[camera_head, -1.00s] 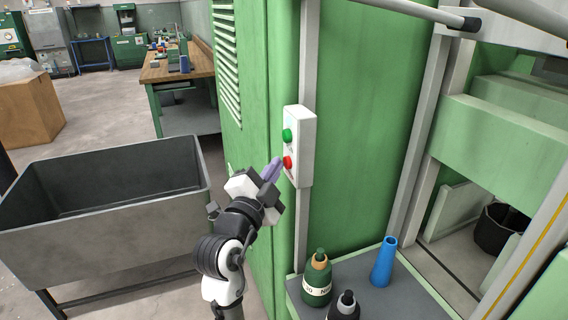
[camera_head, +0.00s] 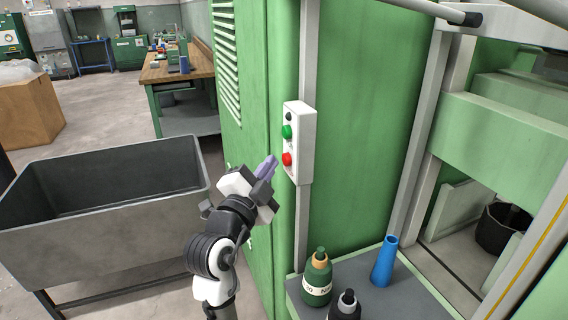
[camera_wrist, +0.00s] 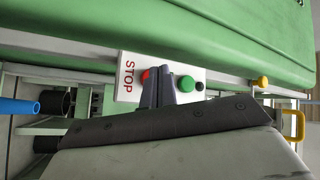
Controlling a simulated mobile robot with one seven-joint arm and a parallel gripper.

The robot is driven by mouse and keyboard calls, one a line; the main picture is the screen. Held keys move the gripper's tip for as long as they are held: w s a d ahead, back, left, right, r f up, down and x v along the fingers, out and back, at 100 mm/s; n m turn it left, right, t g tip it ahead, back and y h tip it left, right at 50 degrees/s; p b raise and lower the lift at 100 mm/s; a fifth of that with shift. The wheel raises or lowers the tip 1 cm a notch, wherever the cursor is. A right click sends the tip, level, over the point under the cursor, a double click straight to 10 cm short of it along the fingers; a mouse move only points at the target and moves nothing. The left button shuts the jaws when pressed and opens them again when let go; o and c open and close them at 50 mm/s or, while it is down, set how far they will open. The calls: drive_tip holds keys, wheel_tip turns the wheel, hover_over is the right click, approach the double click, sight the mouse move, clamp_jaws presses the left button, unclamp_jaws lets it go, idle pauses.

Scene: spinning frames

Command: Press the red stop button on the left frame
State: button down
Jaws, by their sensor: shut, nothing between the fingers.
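The red stop button (camera_head: 287,159) sits low on a white control box (camera_head: 306,140) fixed to the green machine frame. A green button (camera_head: 287,132) and a black button (camera_head: 289,117) are above it. My gripper (camera_head: 270,164) is shut and empty, its purple-grey fingertips just left of the red button, with a small gap showing in the head view. In the wrist view the shut fingers (camera_wrist: 157,82) point at the box, between the red button (camera_wrist: 146,75) and the green button (camera_wrist: 186,83). They partly hide the red button. The word STOP is printed beside the red button.
A grey metal bin (camera_head: 105,225) stands left of my arm. Below the box, a grey shelf (camera_head: 404,290) holds a green bottle (camera_head: 317,281), a dark bottle (camera_head: 345,305) and a blue cone (camera_head: 384,262). A yellow handle (camera_wrist: 295,125) shows in the wrist view.

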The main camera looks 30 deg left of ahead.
drive_tip(key=shift+s+a, duration=0.1)
drive_tip(key=shift+s+a+b, duration=1.25)
drive_tip(key=shift+s+a, duration=0.4)
drive_tip(key=shift+s, duration=0.2)
